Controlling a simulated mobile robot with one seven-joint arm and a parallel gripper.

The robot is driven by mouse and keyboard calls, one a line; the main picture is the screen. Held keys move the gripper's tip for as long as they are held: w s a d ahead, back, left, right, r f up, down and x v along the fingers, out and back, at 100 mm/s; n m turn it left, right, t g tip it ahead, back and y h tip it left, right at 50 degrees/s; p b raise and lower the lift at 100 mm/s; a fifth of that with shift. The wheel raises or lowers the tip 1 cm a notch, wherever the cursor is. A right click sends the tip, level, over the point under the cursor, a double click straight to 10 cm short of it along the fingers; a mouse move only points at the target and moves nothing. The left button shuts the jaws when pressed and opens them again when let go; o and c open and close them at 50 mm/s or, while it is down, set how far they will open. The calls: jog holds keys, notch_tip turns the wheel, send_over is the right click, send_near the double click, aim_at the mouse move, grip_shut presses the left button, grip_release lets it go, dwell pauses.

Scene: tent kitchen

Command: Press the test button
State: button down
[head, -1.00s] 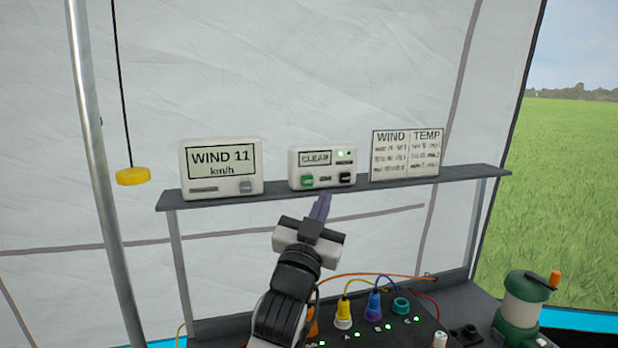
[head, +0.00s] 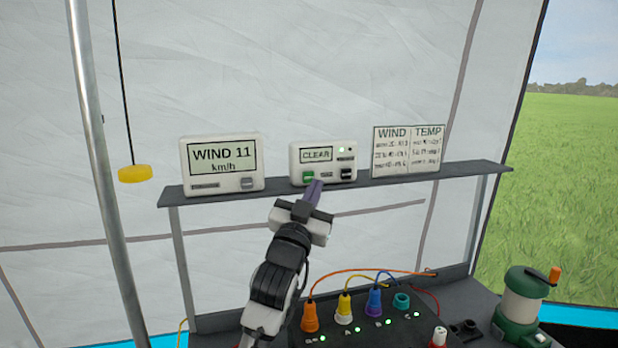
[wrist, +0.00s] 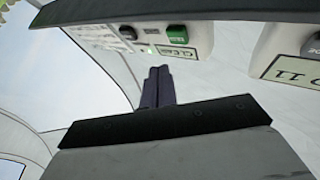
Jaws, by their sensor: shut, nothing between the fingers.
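A small white box (head: 322,163) with a "CLEAR" display stands on the shelf. Its front has a green button (head: 308,176) at the lower left and a black button (head: 347,174) at the lower right. The labels by the buttons are too small to read. My gripper (head: 315,184) is shut and empty, its purple fingers pointing up at the box's lower front, just right of the green button. The wrist view, turned upside down, shows the shut fingertips (wrist: 159,71) near the green button (wrist: 177,34) and black button (wrist: 128,33). I cannot tell whether they touch the box.
A "WIND 11 km/h" display (head: 222,162) and a WIND/TEMP chart (head: 407,150) flank the box on the shelf (head: 445,177). Below is a dark panel (head: 385,338) with coloured plugs and cables.

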aim_at(314, 173)
jog(key=shift+w+a, duration=0.2)
jog(key=shift+w, duration=0.35)
jog(key=shift+w+a, duration=0.15)
jog(key=shift+w, duration=0.4)
jog(key=shift+w, duration=0.15)
dwell(1.2)
jog(key=shift+w+a+b, duration=0.1)
jog(key=shift+w+b, duration=0.15)
jog(key=shift+b, duration=0.1)
jog(key=shift+w+a, duration=0.15)
jog(key=shift+w, duration=0.3)
dwell(0.5)
dwell(0.3)
jog(key=shift+s+d+b, duration=0.25)
jog(key=shift+s+b, duration=0.1)
jog(key=shift+s, duration=0.5)
jog(key=shift+h, duration=0.3)
jog(key=shift+s+d, duration=0.25)
jog(key=shift+s, duration=0.55)
jog(key=shift+s+d, duration=0.3)
jog(key=shift+s, duration=0.55)
jog(key=shift+s+d, duration=0.25)
jog(key=shift+s, duration=0.55)
